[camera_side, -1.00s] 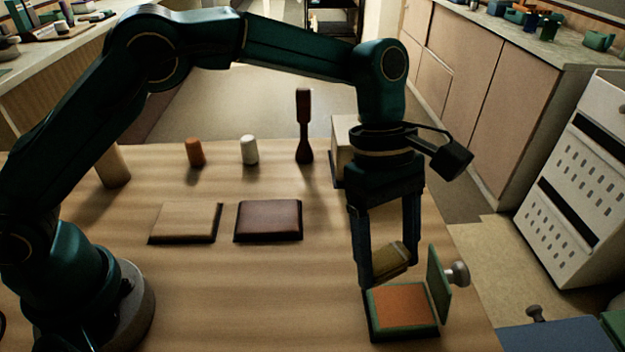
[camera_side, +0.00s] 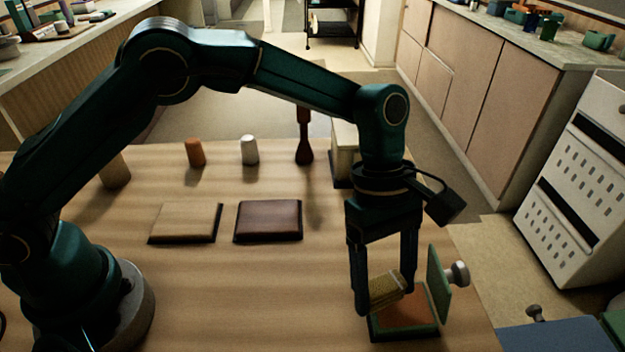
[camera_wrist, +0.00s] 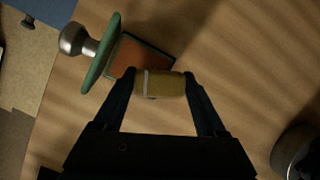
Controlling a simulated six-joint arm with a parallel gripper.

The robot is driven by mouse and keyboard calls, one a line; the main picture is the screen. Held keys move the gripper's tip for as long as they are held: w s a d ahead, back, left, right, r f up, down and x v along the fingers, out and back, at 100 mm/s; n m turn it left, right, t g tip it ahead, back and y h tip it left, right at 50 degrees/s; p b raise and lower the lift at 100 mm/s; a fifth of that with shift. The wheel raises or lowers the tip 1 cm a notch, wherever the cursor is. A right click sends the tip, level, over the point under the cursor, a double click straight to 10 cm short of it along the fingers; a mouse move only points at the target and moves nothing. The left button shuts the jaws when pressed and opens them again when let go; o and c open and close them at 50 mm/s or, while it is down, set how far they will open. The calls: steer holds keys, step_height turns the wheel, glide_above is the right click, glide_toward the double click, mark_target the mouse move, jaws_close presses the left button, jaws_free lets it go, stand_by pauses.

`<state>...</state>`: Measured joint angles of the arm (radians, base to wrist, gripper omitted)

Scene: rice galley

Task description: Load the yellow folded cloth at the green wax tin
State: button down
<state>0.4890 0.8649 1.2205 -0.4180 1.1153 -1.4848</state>
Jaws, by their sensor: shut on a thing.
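My gripper (camera_side: 386,292) is shut on the yellow folded cloth (camera_side: 388,289), which also shows between the fingers in the wrist view (camera_wrist: 160,84). The cloth is tilted in the side view. It is over the green wax tin (camera_side: 404,331), an open tin with an orange-brown inside. The tin's green lid (camera_side: 438,283) stands upright on its right side with a round grey knob (camera_side: 458,274). In the wrist view the tin (camera_wrist: 143,55) lies just beyond the cloth. I cannot tell whether the cloth touches the inside of the tin.
A tan block (camera_side: 186,223) and a dark red block (camera_side: 268,220) lie flat mid-table. Behind them stand an orange cylinder (camera_side: 195,153), a white cylinder (camera_side: 249,150) and a dark handled tool (camera_side: 304,149). A pale box (camera_side: 346,150) is behind my gripper. The table's front middle is clear.

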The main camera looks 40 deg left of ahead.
mark_target(386, 283)
steer(key=shift+f, duration=0.5)
steer(key=shift+f, duration=0.45)
stand_by(1.6)
steer(key=shift+r, duration=3.1)
